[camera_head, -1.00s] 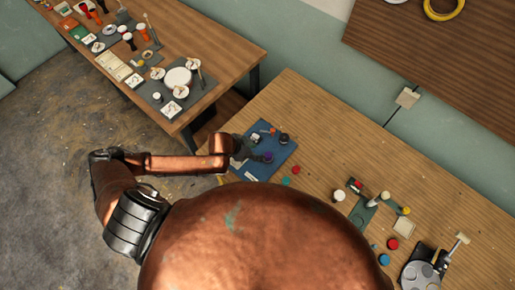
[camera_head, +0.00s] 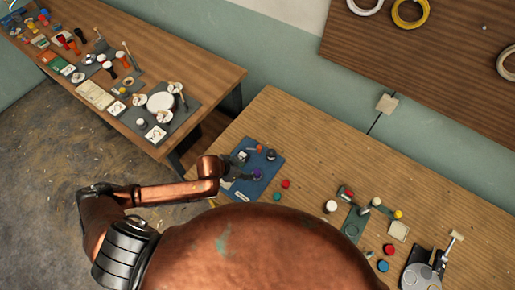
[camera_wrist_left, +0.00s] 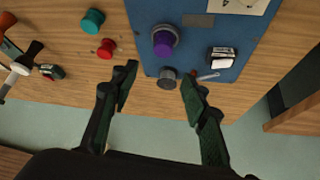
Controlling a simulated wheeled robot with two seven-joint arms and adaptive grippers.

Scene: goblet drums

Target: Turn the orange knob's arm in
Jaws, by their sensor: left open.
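A blue board (camera_head: 263,188) lies on the wooden table and also shows in the left wrist view (camera_wrist_left: 195,45). On it are a purple knob (camera_head: 257,174), a dark round knob (camera_head: 271,155) and a small orange part (camera_head: 259,148). In the left wrist view, a reddish-orange bit (camera_wrist_left: 193,71) and a thin grey bar (camera_wrist_left: 208,77) show beside the right finger; this part is mostly hidden. My left gripper (camera_wrist_left: 159,82) is open and empty, its fingers on either side of the dark knob (camera_wrist_left: 167,79) in the picture; contact cannot be told. My right gripper is out of view.
Red (camera_head: 286,184) and teal (camera_head: 277,196) pieces lie beside the board. A dark-and-white block (camera_wrist_left: 221,56) sits on the board. A green plate (camera_head: 355,225) and a grey round device (camera_head: 418,277) stand farther right. Another table (camera_head: 210,72) holds several drum parts.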

